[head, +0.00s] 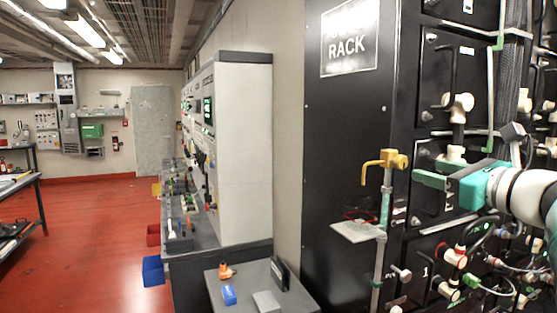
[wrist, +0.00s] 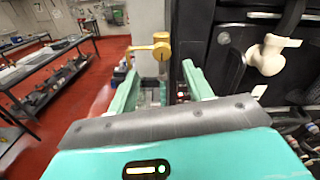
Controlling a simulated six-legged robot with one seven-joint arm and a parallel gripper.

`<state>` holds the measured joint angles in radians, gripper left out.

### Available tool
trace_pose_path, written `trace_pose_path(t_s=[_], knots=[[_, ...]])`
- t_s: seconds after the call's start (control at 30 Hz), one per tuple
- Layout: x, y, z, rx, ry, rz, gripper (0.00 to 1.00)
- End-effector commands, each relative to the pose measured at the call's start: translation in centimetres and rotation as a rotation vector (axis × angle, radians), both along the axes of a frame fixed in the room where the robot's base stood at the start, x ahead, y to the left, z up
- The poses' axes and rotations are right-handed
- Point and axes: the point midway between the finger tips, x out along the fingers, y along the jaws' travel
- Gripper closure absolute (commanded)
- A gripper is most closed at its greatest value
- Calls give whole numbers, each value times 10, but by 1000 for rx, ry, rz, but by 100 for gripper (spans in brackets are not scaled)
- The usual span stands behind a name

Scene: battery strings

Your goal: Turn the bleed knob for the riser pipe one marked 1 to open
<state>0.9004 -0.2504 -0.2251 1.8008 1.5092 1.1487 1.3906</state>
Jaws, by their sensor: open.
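My gripper (head: 420,178) is open and empty, teal, in front of the black rack at the right of the head view. In the wrist view its two fingers (wrist: 160,78) point toward a yellow tap-like fitting (wrist: 158,48), with a gap to it. In the head view that yellow fitting (head: 386,160) tops a grey-green upright pipe (head: 385,210), left of the fingertips. A "1" (head: 425,271) is marked low on the rack, with a small pale knob (head: 401,273) just left of it. I cannot tell which part is the bleed knob for riser pipe one.
Cream valves (head: 458,106) stick out from the rack; one (wrist: 271,55) is right of my gripper in the wrist view. A small shelf (head: 358,231) juts out beside the pipe. Cables and fittings crowd the lower right. Red floor (head: 100,240) is clear at left.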

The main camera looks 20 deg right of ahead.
Motion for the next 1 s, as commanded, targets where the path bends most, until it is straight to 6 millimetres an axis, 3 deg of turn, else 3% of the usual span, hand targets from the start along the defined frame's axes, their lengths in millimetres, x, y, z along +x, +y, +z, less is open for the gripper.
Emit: trace_pose_path(t_s=[0.2,0.4,0.8,1.0], knots=[[44,1,0,0,1,0,50],[74,3,0,0,0,-1,50],[84,5,0,-1,0,-1,50],[84,5,0,-1,0,-1,89]])
